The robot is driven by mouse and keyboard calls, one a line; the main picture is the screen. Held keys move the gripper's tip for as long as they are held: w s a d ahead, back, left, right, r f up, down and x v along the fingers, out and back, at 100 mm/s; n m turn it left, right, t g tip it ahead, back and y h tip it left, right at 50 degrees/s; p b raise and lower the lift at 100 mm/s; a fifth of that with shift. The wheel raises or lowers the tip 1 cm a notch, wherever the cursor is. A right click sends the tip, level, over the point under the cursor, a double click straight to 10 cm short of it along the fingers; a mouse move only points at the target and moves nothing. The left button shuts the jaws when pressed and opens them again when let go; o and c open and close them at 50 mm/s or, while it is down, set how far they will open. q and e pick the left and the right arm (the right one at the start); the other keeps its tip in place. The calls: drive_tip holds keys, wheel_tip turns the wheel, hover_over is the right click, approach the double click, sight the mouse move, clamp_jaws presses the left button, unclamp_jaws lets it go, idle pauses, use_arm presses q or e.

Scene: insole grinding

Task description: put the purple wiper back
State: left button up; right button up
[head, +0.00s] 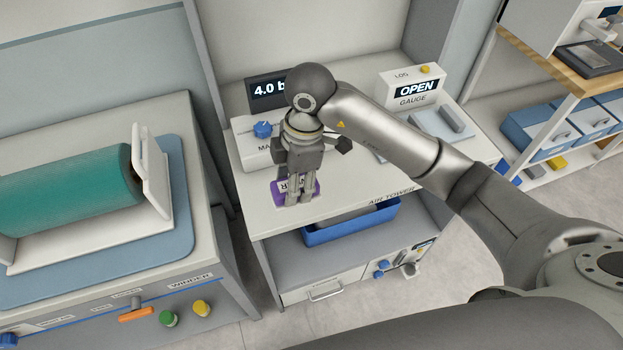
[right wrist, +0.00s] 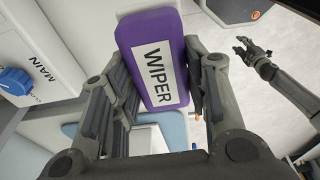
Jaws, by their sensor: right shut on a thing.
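The purple wiper (head: 279,199) is a flat rounded block with a white WIPER label. My right gripper (head: 299,197) points down and is shut on it, over the front part of the white air tower top (head: 261,222). In the right wrist view the wiper (right wrist: 180,35) sits between the two fingers of the right gripper (right wrist: 170,85), label facing the camera. I cannot tell whether it touches the surface below. My left gripper (right wrist: 255,55) shows small at the right of the right wrist view; its jaw state is unclear. It is outside the head view.
The MAIN box with a blue knob (head: 263,129) and a 4.0 display (head: 268,92) stand behind the gripper. A gauge box (head: 411,88) is at the back right. A blue tray (head: 350,228) sits below the front edge. The winder with a green roll (head: 70,190) is left.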

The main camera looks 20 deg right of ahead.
drive_tip(key=w+d+f+p, duration=0.1)
drive_tip(key=w+d+f, duration=0.1)
drive_tip(key=w+f, duration=0.1)
drive_tip(key=w+d+f+p, duration=0.1)
drive_tip(key=w+d+f, duration=0.1)
drive_tip(key=d+f, duration=0.1)
drive_tip(key=shift+w, duration=0.4)
drive_tip(key=shift+w+d+f, duration=0.25)
drive_tip(key=shift+w+f, duration=0.05)
drive_tip(key=shift+f, duration=0.25)
wheel_tip(320, 180, down, 3)
drive_tip(key=shift+w+d+p, duration=0.15)
drive_tip(key=shift+p, duration=0.75)
drive_tip(key=shift+f, duration=0.3)
drive_tip(key=o, duration=0.9)
drive_tip(key=shift+r, duration=0.1)
